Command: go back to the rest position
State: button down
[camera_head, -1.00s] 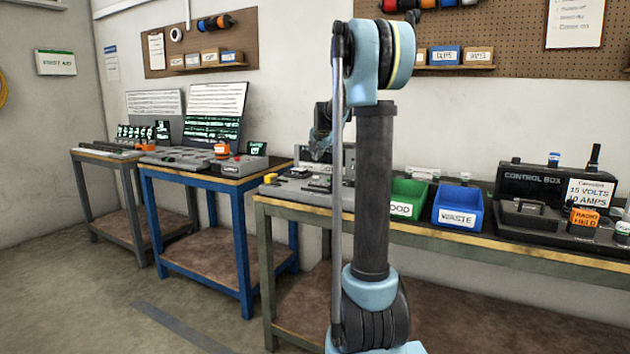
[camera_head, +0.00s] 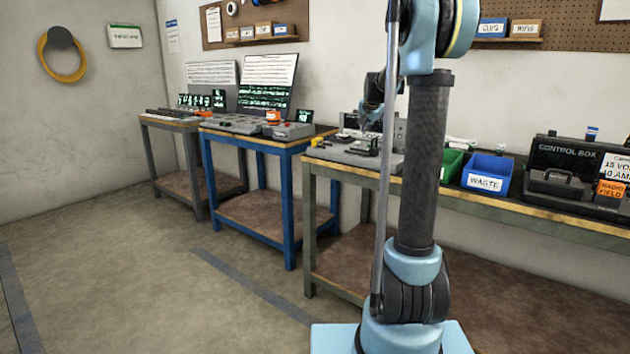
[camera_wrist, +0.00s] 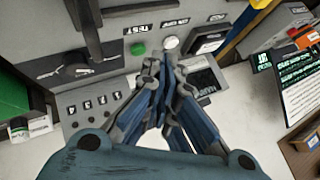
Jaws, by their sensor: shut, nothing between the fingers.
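My gripper (camera_wrist: 160,88) is shut and empty in the wrist view, its fingertips drawn together. Behind it in that view is a grey panel (camera_wrist: 110,60) with a black lever or knob, a green button (camera_wrist: 138,48), a white button (camera_wrist: 171,43) and a row of small numbered buttons. I cannot tell whether the fingertips touch the panel or only overlap it in the picture. In the head view my arm stands upright right of centre, and the gripper (camera_head: 372,112) shows small and partly hidden beside the arm, above the green-legged bench (camera_head: 330,228).
The bench holds grey equipment, a green bin (camera_head: 451,164), a blue waste bin (camera_head: 487,173) and a black control box (camera_head: 575,160). A blue-legged bench (camera_head: 292,200) and a grey one (camera_head: 193,165) stand to the left. The floor at front left is clear.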

jog(key=s+a+f+n+g, duration=0.1)
jog(key=s+f, duration=0.2)
jog(key=s, duration=0.7)
jog(key=s+f+n+g, duration=0.1)
jog(key=s+f+n, duration=0.1)
jog(key=s, duration=0.8)
jog(key=s+a+f+n+g, duration=0.1)
jog(key=s+f, duration=0.2)
jog(key=s, duration=0.7)
jog(key=s+f+n+g, duration=0.2)
jog(key=s+f, duration=0.6)
jog(key=s, duration=0.5)
jog(key=s+f+n+g, duration=0.2)
jog(key=s+f, duration=0.6)
jog(key=s, duration=0.6)
jog(key=shift+s+f+n, duration=0.2)
jog(key=shift+f+n, duration=0.2)
jog(key=shift+n, duration=0.3)
